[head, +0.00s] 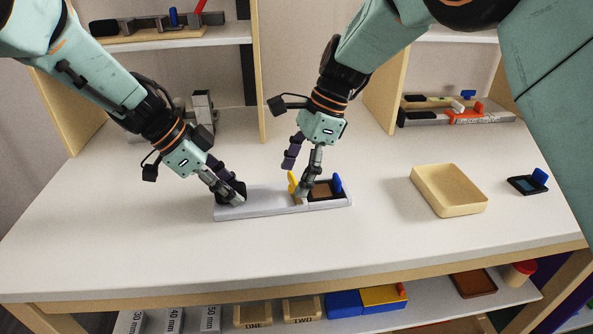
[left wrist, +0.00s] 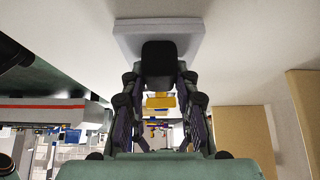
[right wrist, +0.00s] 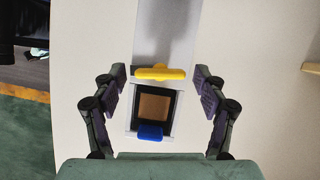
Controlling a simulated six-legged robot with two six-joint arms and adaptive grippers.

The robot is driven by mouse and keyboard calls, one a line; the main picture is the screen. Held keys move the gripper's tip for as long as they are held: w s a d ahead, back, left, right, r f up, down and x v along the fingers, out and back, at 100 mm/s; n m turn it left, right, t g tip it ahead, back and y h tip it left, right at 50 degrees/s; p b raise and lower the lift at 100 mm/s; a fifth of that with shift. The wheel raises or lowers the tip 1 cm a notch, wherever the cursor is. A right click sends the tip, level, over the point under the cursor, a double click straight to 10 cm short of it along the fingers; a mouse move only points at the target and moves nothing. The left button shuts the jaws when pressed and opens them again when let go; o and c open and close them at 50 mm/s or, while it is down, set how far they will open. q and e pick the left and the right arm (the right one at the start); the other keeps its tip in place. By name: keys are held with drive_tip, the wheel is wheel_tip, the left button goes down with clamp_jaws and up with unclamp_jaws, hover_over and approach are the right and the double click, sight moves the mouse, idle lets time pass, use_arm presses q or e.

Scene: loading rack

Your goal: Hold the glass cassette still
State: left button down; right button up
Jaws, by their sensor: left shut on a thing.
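The glass cassette (head: 323,190) is a black square frame with a brown pane and a blue tab; it lies at the right end of a pale grey rack (head: 262,208). It also shows in the right wrist view (right wrist: 154,106). A yellow piece (right wrist: 160,73) stands across the rack beside it. My left gripper (head: 231,194) is shut on a black block (left wrist: 159,60) at the rack's left end. My right gripper (head: 297,178) is open above the cassette end. In the right wrist view its fingers are spread on both sides of the cassette, apart from it.
An empty pale tray (head: 449,204) stands to the right, with another small black frame with a blue tab (head: 527,184) beyond it. Shelves with tools stand at the back. The front of the white table (head: 150,240) is clear.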

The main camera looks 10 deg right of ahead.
idle(0.3)
drive_tip(key=v, duration=1.2)
use_arm(q)
drive_tip(key=c, duration=0.9)
unclamp_jaws()
drive_tip(key=shift+c, duration=0.2)
drive_tip(key=v, duration=1.2)
